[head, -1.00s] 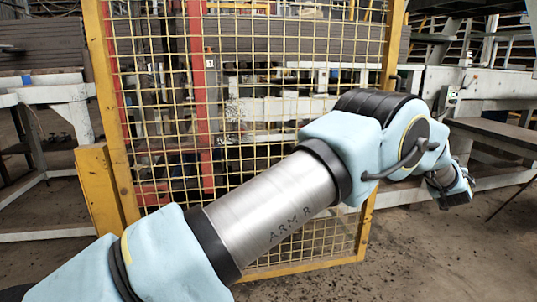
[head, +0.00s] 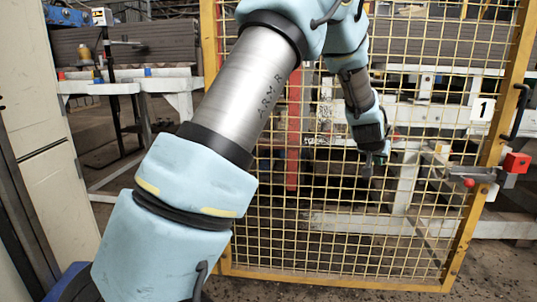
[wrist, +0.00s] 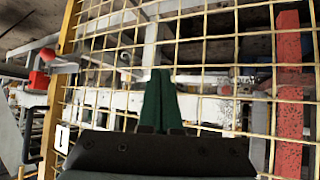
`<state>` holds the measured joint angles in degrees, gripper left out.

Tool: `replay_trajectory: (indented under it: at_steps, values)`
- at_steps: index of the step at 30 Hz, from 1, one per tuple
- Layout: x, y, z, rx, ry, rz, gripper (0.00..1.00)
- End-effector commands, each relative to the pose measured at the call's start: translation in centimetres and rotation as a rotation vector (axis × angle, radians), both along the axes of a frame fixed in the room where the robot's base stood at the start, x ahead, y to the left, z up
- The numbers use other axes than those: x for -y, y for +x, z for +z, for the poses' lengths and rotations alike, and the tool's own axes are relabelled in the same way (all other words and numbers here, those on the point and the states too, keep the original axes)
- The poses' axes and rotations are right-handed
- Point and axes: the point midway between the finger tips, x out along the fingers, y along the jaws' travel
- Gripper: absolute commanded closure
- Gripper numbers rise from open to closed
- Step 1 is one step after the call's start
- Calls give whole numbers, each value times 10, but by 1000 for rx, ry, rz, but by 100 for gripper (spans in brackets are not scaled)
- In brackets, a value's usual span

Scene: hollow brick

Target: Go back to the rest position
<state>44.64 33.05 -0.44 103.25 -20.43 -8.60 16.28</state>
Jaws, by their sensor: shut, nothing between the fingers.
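My gripper (head: 370,170) hangs at the end of my arm in the head view, pointing down in front of the yellow mesh gate (head: 447,247). In the wrist view its two dark green fingers (wrist: 160,78) lie side by side, shut with nothing between them. The mesh (wrist: 225,55) fills much of the wrist view beyond the fingers. Whether the gripper touches the mesh cannot be told. My arm rises from the lower left, and its elbow is cut off by the top edge.
A red switch box (head: 516,162) and a black handle (head: 515,112) sit at the gate's right post. A pale cabinet (head: 45,120) stands close at the left. A white workbench (head: 165,85) stands behind, left of the gate. Machinery lies behind the mesh.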

Motion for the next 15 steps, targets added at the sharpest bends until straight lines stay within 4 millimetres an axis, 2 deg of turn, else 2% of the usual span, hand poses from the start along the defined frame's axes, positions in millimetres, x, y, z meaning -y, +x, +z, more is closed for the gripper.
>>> replay_trajectory:
  at_steps: [1,4,7,12,15]
  values:
    - [-40,6,0,-38,25,40,100]
    - [-113,3,-7,-125,81,106,100]
    - [-185,-11,-14,-215,131,178,100]
    - [-298,-57,-26,-378,208,309,100]
    - [-350,-92,-33,-468,243,379,100]
